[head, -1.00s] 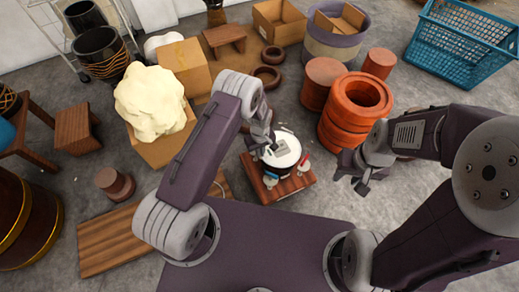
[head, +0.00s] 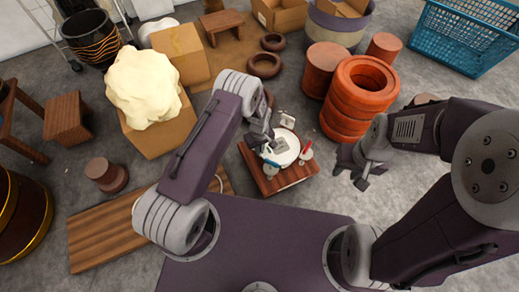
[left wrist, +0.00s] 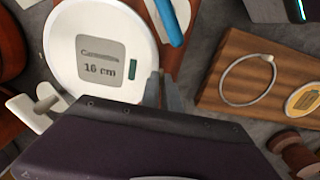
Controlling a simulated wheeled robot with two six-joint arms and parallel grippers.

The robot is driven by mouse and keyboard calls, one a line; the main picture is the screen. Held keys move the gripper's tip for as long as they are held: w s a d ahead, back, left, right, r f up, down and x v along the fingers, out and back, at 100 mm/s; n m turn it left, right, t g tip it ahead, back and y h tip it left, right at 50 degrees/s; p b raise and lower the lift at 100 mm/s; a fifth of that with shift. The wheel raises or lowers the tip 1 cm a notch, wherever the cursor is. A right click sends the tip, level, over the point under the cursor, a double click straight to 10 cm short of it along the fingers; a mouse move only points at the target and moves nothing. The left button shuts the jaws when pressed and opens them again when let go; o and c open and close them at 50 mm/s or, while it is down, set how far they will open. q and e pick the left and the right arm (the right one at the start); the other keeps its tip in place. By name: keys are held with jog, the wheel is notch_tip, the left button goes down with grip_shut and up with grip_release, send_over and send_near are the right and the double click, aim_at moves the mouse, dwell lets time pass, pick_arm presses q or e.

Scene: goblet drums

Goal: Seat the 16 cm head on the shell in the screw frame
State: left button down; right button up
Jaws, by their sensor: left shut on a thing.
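The 16 cm head (head: 288,153) is a white disc with a grey label. It also shows in the left wrist view (left wrist: 75,80), with a small green tag near its rim. My left gripper (left wrist: 163,90) is shut on the head's rim; it also shows in the head view (head: 267,143). The head lies over the screw frame (head: 290,180), a wooden base with clamps, one blue-handled (left wrist: 170,22), one red. The shell is hidden under the head, so I cannot tell whether they touch. My right gripper (head: 354,174) is open and empty, right of the frame.
A wooden board (head: 100,235) lies left; the left wrist view shows a ring (left wrist: 248,80) and a small disc (left wrist: 305,100) on it. Orange-brown drum shapes (head: 350,100) stand close behind right. A cardboard box (head: 155,140) with a cream lump (head: 142,88) stands behind left.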

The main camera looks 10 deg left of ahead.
pick_arm(q)
jog(key=shift+f, duration=0.3)
dwell(0.5)
jog(key=c, duration=1.5)
grip_release()
notch_tip(320, 180, up, 9)
jog(key=p, duration=0.5)
